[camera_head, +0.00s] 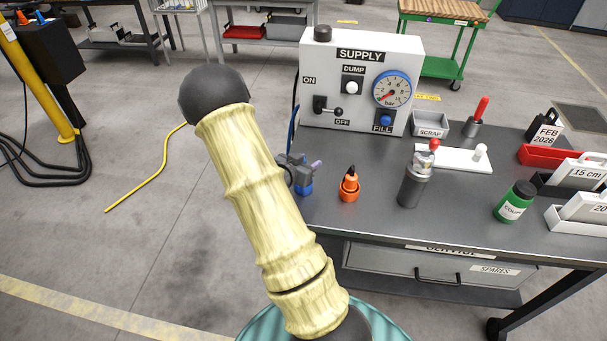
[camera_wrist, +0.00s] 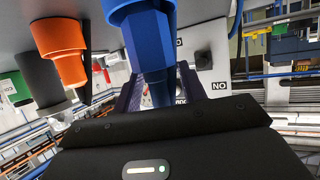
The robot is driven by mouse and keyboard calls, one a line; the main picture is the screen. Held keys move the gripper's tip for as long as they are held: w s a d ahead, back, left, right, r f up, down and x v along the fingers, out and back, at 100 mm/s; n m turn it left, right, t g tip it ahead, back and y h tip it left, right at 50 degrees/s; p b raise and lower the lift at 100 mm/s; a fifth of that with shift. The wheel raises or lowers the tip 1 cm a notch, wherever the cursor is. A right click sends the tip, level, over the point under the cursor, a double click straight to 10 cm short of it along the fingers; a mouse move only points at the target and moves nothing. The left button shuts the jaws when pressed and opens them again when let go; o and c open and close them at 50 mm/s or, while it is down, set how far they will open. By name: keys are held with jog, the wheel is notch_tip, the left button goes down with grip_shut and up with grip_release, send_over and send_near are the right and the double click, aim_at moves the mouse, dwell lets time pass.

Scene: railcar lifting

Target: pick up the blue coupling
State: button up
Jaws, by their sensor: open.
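The blue coupling (camera_head: 304,188) stands at the near left edge of the grey bench, partly hidden behind my arm and gripper. My gripper (camera_head: 302,164) is at its upper part, with its fingers reaching in from the left. In the wrist view the blue coupling (camera_wrist: 150,42) fills the upper middle, and its narrower end lies between the two dark fingers of my gripper (camera_wrist: 156,88). The fingers are apart. I cannot tell whether either one touches the coupling.
An orange coupling (camera_head: 349,186) stands close to the right; it also shows in the wrist view (camera_wrist: 60,48). A dark cylinder (camera_head: 412,187) and a green bottle (camera_head: 515,202) are farther right. The white supply box (camera_head: 350,112) stands behind.

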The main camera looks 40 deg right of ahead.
dwell(0.4)
grip_shut()
jog(key=shift+r, duration=0.1)
notch_tip(320, 180, up, 10)
dwell(0.6)
dwell(0.4)
